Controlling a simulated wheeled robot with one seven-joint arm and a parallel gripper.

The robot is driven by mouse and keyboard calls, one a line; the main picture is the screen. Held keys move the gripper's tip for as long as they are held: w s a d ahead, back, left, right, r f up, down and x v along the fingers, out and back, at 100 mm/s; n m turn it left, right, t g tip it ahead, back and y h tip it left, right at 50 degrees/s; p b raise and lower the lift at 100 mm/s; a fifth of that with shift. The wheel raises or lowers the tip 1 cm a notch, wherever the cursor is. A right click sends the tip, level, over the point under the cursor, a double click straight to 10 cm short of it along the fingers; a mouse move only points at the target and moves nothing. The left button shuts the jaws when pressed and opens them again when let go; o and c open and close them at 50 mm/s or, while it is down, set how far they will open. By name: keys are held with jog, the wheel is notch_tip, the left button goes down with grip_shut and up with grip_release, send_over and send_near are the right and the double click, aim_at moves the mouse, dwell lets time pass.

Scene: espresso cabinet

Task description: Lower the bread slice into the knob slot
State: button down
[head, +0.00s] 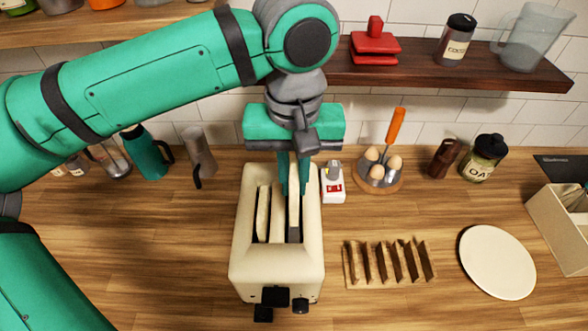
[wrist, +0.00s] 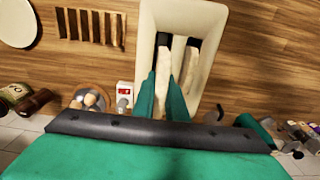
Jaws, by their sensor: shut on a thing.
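The cream toaster (head: 240,262) stands on the counter with two long slots and black controls on its near end, a round knob (head: 299,305) at the right. My gripper (head: 294,192) points down over the right slot, shut on a pale bread slice (head: 294,218). That slice lines up with the slot and seems partly inside it; its depth is hard to tell. Another slice (head: 263,212) stands in the left slot. In the wrist view, the fingers (wrist: 166,98) straddle the held slice (wrist: 162,72), and the other slice (wrist: 188,66) shows beside it.
An egg holder (head: 378,178), a toast rack (head: 390,262) and a white plate (head: 497,262) are further right. A wooden shelf (head: 450,72) hangs behind.

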jog(key=shift+f, duration=3.2)
jog(key=shift+s+f, duration=0.35)
jog(key=shift+f, duration=0.55)
jog(key=c, duration=1.8)
grip_release()
jog(key=shift+c, duration=1.1)
jog(key=shift+w+r, duration=0.25)
jog(key=shift+r, duration=0.45)
jog(key=shift+o, duration=1.3)
jog(key=shift+r, duration=3.35)
